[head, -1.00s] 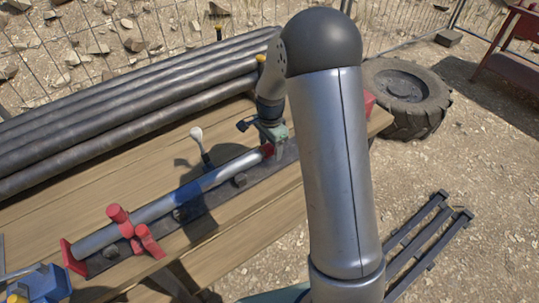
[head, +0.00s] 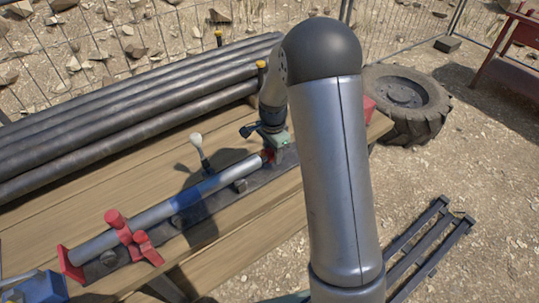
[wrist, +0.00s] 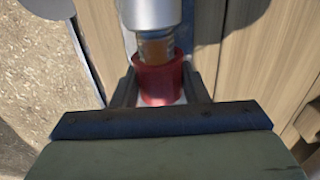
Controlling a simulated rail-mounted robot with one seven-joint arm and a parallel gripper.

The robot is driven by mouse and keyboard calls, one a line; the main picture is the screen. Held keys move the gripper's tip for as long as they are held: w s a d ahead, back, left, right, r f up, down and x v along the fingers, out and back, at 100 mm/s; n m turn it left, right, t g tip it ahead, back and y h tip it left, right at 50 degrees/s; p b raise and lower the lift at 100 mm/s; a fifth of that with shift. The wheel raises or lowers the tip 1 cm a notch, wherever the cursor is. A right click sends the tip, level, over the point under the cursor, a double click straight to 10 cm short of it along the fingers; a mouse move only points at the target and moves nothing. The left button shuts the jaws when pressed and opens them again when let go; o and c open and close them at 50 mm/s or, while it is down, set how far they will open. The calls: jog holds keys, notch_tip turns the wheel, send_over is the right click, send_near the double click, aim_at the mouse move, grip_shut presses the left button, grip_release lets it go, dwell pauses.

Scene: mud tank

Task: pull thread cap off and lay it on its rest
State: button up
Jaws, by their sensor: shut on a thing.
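The red thread cap (wrist: 160,82) sits between my gripper's two fingers (wrist: 157,88) in the wrist view, and the gripper is shut on it. A brownish threaded end (wrist: 155,47) shows between the cap and the grey pipe (wrist: 150,12). The cap still appears to be around part of the thread; how much is hidden. I cannot make out the cap's rest.
A red clamp (head: 133,240) holds the pipe's near end on a dark rail. A white-knobbed lever (head: 197,141) stands behind the pipe. Dark pipes (head: 130,120) are stacked along the table's back. A tyre (head: 404,100) lies beyond the table.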

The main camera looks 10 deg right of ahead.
jog(key=shift+w+d, duration=0.35)
jog(key=shift+d, duration=0.55)
jog(key=shift+w+d, duration=0.35)
jog(key=shift+d, duration=0.5)
jog(key=shift+r, duration=0.15)
notch_tip(320, 180, up, 7)
jog(key=p, duration=0.4)
jog(key=shift+r, duration=0.15)
